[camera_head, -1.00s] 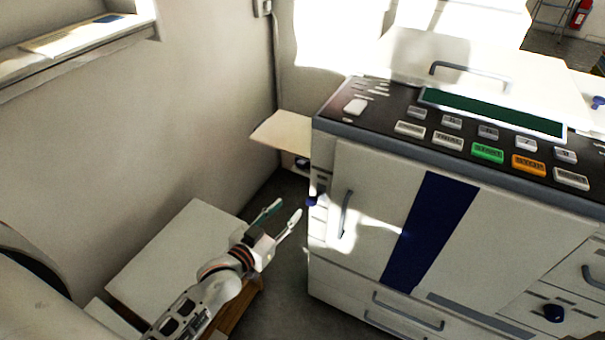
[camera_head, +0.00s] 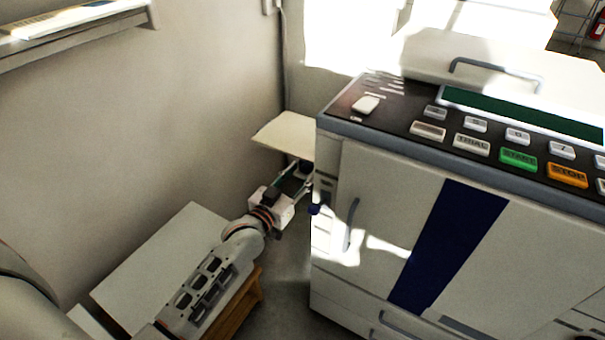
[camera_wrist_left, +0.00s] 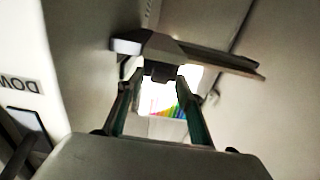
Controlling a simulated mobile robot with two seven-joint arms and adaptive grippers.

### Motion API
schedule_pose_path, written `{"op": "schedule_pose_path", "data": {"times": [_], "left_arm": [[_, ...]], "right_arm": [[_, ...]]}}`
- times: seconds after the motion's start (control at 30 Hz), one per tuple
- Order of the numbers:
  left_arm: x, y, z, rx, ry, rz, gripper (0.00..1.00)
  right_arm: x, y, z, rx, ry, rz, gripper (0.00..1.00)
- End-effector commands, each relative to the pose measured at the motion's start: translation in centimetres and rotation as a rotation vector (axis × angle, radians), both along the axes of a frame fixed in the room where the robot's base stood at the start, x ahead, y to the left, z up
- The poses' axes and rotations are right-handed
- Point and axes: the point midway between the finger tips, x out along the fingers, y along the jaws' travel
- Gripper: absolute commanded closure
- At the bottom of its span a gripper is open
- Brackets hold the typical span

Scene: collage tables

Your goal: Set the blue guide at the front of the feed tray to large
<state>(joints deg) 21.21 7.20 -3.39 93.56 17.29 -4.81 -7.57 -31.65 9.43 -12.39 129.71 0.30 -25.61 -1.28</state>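The feed tray (camera_head: 287,134) is a flat cream panel standing out from the left side of the copier (camera_head: 365,185). Under it, a small dark part (camera_head: 306,167) is partly hidden by my left gripper (camera_head: 295,178); I cannot tell for sure that it is the blue guide. In the left wrist view the fingers of my left gripper (camera_wrist_left: 158,84) are apart. A dark block (camera_wrist_left: 160,72) under the tray's edge (camera_wrist_left: 220,60) shows between the tips; contact is unclear. A dark blue knob (camera_head: 314,209) sits lower on the copier's left edge. My right gripper is not seen.
A white-topped low table (camera_head: 160,262) stands below my left arm. The wall is at the left and behind the tray. The copier's control panel (camera_head: 470,125) and front door fill the right. A narrow floor gap lies between table and copier.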

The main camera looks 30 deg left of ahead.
Motion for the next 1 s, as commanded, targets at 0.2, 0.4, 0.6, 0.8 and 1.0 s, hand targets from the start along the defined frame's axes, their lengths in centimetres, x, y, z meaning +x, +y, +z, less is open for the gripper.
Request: {"op": "schedule_pose_path", "data": {"times": [0.2, 0.4, 0.6, 0.8, 1.0], "left_arm": [[0.5, -0.1, 0.0, 0.0, 0.0, 0.0, 0.64], [0.5, -0.1, 0.0, 0.0, 0.0, 0.0, 0.77], [0.5, -0.1, 0.0, 0.0, 0.0, 0.0, 1.0], [2.1, -0.2, 0.2, 0.0, -0.002, 0.0, 1.0], [3.4, -0.3, 0.0, 0.0, 0.001, -0.001, 1.0]], "right_arm": [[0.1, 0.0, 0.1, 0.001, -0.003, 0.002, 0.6], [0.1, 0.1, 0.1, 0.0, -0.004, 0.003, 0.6], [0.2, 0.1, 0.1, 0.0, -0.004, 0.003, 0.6], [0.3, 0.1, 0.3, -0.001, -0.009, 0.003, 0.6], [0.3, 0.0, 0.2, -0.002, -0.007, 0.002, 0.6]]}}
